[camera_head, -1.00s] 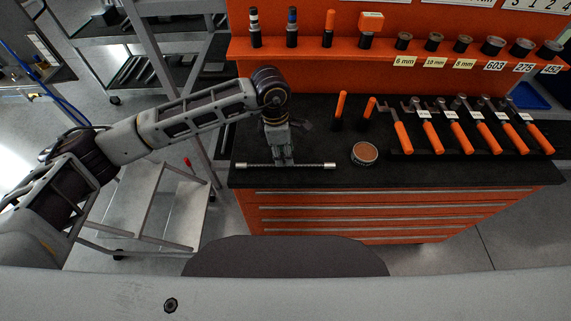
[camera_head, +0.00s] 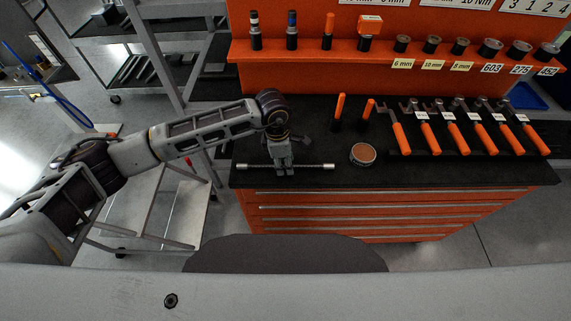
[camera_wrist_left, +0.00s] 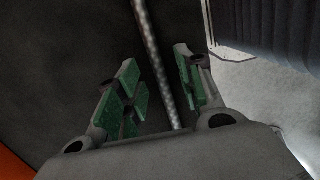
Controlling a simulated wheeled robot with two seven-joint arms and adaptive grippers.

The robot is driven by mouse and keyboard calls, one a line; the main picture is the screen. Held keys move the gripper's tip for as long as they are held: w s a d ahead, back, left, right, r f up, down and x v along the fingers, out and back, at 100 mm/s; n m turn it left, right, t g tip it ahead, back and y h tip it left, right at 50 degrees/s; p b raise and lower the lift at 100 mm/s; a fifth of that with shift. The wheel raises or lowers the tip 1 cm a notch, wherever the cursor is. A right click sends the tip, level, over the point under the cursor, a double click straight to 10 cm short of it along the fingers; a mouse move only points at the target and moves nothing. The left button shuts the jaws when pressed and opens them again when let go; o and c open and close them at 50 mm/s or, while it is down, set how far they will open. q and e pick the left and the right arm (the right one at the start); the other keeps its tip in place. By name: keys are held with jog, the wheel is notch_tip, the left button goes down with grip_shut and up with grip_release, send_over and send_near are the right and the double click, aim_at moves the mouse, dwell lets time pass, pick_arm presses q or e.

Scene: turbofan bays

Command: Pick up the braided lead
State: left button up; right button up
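The braided lead (camera_head: 312,166) is a thin grey braided line with pale metal ends. It lies straight across the dark worktop near its front edge. My left gripper (camera_head: 285,171) points down over the middle of the lead, hiding a short piece of it. In the left wrist view, the green-padded fingers of the left gripper (camera_wrist_left: 160,88) are open, with the lead (camera_wrist_left: 154,50) running between them, nearer the right finger. A gap shows on both sides of the lead. My right gripper is not in view.
A round tin (camera_head: 363,153) stands right of the lead on the worktop (camera_head: 330,178). Two orange-handled tools (camera_head: 340,108) stand behind it. Several orange-handled wrenches (camera_head: 426,138) lie farther right. An orange shelf (camera_head: 390,55) with sockets and spools is at the back.

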pick_arm(q)
jog(key=shift+f, duration=0.2)
dwell(0.3)
grip_shut()
